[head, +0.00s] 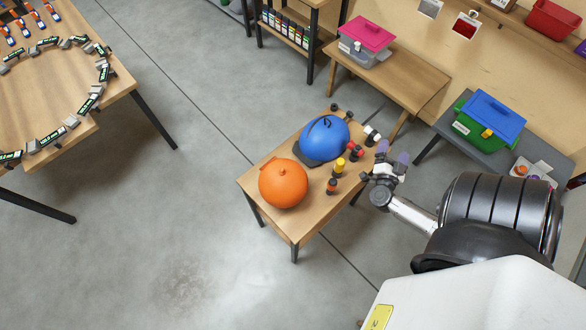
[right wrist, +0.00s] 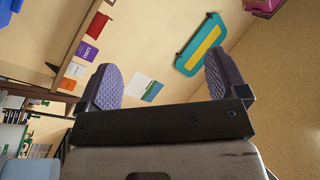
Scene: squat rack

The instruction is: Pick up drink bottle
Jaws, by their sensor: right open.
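A small wooden table holds a small upright yellow item (head: 339,167) and a dark item with a red-orange part (head: 331,186) near its right edge. Either could be the drink bottle; they are too small to tell. My right gripper (head: 392,153) is beyond the table's right edge, apart from these items. Its purple-padded fingers are spread with nothing between them, as the right wrist view also shows (right wrist: 162,80). That view shows the wall and no bottle. My left gripper is out of view.
A wooden bench (head: 410,85) and a grey table (head: 437,125) stand behind. Open floor (head: 190,240) lies left.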

